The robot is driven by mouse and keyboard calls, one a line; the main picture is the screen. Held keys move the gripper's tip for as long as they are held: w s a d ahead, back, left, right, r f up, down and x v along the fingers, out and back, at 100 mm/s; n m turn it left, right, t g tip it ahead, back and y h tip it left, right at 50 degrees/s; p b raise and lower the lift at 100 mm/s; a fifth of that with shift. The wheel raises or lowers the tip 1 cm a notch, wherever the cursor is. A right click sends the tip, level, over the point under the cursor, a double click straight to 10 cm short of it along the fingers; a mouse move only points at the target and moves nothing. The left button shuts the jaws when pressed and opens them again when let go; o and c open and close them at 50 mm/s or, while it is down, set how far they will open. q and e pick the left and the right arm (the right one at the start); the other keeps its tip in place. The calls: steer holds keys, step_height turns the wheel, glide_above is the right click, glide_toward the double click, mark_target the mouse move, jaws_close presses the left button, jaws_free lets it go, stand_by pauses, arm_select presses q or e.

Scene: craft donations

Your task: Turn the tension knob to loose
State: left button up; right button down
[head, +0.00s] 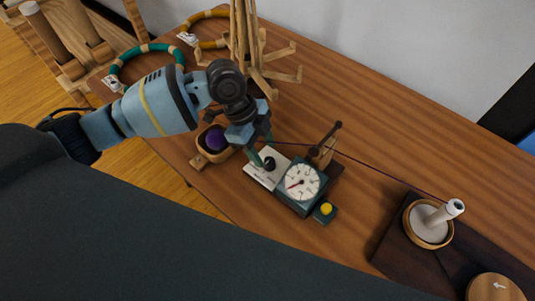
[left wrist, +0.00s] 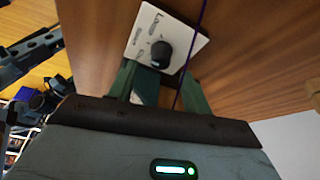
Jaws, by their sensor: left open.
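The black tension knob (left wrist: 161,52) sits on a white plate (left wrist: 143,28) with printed lettering, the largest word looking like "Loose". In the head view the knob (head: 269,163) stands on the plate (head: 257,178) beside a round white dial (head: 302,182) with a needle. My left gripper (head: 262,152) is over the plate, pointing down at the knob. In the left wrist view its two green fingers (left wrist: 157,75) are apart, with the knob just beyond and between their tips. I cannot tell whether they touch it. The knob's exact setting is unclear. My right gripper is out of view.
A wooden bowl with a purple ball (head: 213,139) is left of the plate. A yellow button (head: 326,209) is right of the dial.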

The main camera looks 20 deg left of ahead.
mark_target(269, 160)
arm_select(q)
steer(key=shift+x, duration=1.65)
steer(key=c, duration=1)
steer(key=shift+o, duration=0.2)
